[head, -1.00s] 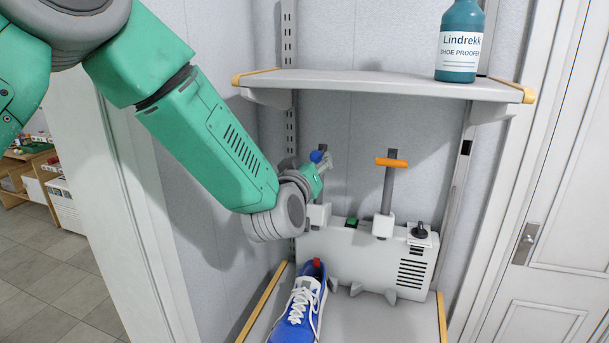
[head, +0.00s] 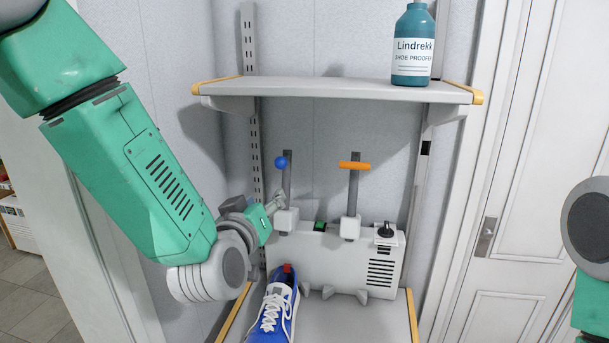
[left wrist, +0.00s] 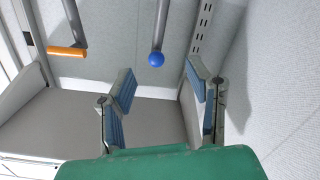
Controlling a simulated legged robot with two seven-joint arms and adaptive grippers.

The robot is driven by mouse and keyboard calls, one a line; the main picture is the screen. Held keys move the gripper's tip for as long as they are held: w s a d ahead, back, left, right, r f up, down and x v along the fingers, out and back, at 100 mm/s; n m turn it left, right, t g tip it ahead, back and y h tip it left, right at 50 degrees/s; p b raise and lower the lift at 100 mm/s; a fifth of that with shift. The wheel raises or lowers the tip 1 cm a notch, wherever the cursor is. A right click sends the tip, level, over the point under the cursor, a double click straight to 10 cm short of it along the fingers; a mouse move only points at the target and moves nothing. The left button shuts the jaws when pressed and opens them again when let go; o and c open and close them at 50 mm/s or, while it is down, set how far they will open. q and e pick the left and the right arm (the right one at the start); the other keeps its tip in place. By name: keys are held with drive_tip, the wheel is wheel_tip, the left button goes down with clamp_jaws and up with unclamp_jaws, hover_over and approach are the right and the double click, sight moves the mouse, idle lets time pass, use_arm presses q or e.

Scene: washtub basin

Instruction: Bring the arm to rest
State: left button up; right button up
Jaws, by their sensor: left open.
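My left arm comes in from the left in the head view. Its gripper (head: 276,203) is small there, close to the left lever of the grey machine (head: 330,255). In the left wrist view the left gripper (left wrist: 160,84) has its two blue-padded fingers spread with nothing between them. The blue ball knob (head: 281,162) stands above the gripper, and in the left wrist view the knob (left wrist: 156,59) shows beyond the fingertips, apart from them. Part of my right arm (head: 590,235) shows at the right edge; its gripper is out of view.
An orange-handled lever (head: 354,166) stands right of the blue-knobbed one. A blue shoe (head: 272,312) lies in front of the machine, below the gripper. A teal bottle (head: 411,60) stands on the upper shelf (head: 330,91). A wall is close on the left.

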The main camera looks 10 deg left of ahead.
use_arm(q)
drive_tip(key=s+a+f+m+g, duration=0.1)
drive_tip(key=s+a+f+g, duration=0.15)
drive_tip(key=s+f, duration=0.45)
drive_tip(key=s+a+f+g, duration=0.1)
drive_tip(key=s+f+g, duration=0.15)
drive_tip(key=f, duration=0.85)
drive_tip(key=s+a+f+m+g, duration=0.15)
drive_tip(key=s+f+g, duration=0.3)
drive_tip(key=f, duration=0.45)
drive_tip(key=s+a+f+g, duration=0.2)
drive_tip(key=s+f+g, duration=0.15)
drive_tip(key=s, duration=0.55)
drive_tip(key=s+a+f+g+b, duration=0.1)
drive_tip(key=s+a+f+g, duration=0.15)
drive_tip(key=s+f, duration=0.4)
drive_tip(key=s+a+f+g, duration=0.2)
drive_tip(key=s+a+f, duration=0.1)
drive_tip(key=s, duration=0.7)
wheel_tip(320, 180, down, 14)
drive_tip(key=w+d+m+b, duration=0.1)
drive_tip(key=w+m+b, duration=0.1)
drive_tip(key=b, duration=1.3)
drive_tip(key=shift+d+t, duration=0.2)
drive_tip(key=shift+t, duration=0.25)
drive_tip(key=shift+w, duration=0.1)
drive_tip(key=shift+w, duration=0.1)
